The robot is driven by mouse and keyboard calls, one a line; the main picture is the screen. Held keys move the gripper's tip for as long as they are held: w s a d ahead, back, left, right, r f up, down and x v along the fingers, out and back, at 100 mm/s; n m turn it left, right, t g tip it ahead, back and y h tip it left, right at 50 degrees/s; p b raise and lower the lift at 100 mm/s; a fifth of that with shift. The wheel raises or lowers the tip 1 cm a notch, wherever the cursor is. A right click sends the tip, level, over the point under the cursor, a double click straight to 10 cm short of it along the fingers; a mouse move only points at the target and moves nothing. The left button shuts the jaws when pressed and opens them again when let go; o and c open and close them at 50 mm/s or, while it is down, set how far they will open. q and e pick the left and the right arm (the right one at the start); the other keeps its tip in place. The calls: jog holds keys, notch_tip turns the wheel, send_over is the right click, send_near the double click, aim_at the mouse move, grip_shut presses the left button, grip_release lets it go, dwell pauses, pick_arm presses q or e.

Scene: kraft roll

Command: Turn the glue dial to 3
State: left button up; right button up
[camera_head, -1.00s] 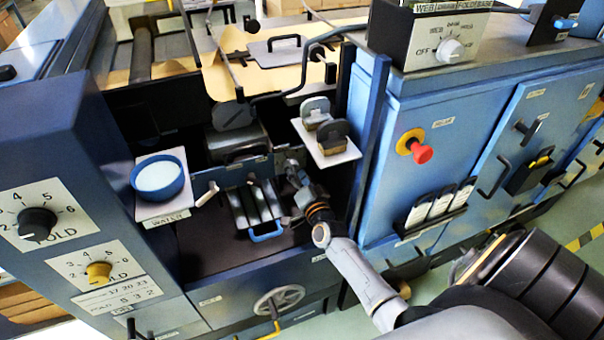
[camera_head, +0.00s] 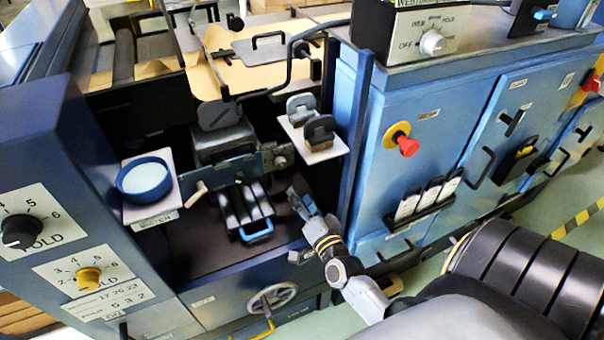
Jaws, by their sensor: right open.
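Two dials on numbered plates sit on the blue panel at the left edge. The upper black dial (camera_head: 22,231) has a plate cut off by the frame, with "OLD" legible. The lower yellow dial (camera_head: 89,278) has numbers around it; its name and exact pointer setting are too small to read. I cannot tell from the labels which is the glue dial. My right gripper (camera_head: 300,203) is open and empty, in the machine's open bay right of the small rollers, far from both dials. My left gripper is not in view.
A blue bowl (camera_head: 145,180) on a shelf stands between the dial panel and the bay. Small rollers (camera_head: 243,208) with a blue handle lie in the bay. A handwheel (camera_head: 272,297) is below. A red button (camera_head: 408,146) and white selector knob (camera_head: 432,42) are right.

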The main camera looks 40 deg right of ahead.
jog(key=s+a+f+n+g+y, duration=0.25)
jog(key=a+n+y, duration=0.2)
jog(key=a, duration=0.25)
jog(key=s+a+f+n+g+y, duration=0.1)
jog(key=s+a+n+g+y, duration=0.25)
jog(key=a+n, duration=0.3)
jog(key=s+n+g+h, duration=0.35)
jog(key=s+g, duration=0.45)
jog(key=s, duration=0.7)
jog(key=s+f+g, duration=0.1)
jog(key=s+f, duration=0.2)
jog(key=f, duration=2.3)
jog(key=s+d+f+g, duration=0.1)
jog(key=s+d+f, duration=0.1)
jog(key=s+f, duration=1.3)
jog(key=shift+s+d+f+n, duration=0.15)
jog(key=shift+s+f+n, duration=0.2)
jog(key=shift+s, duration=0.4)
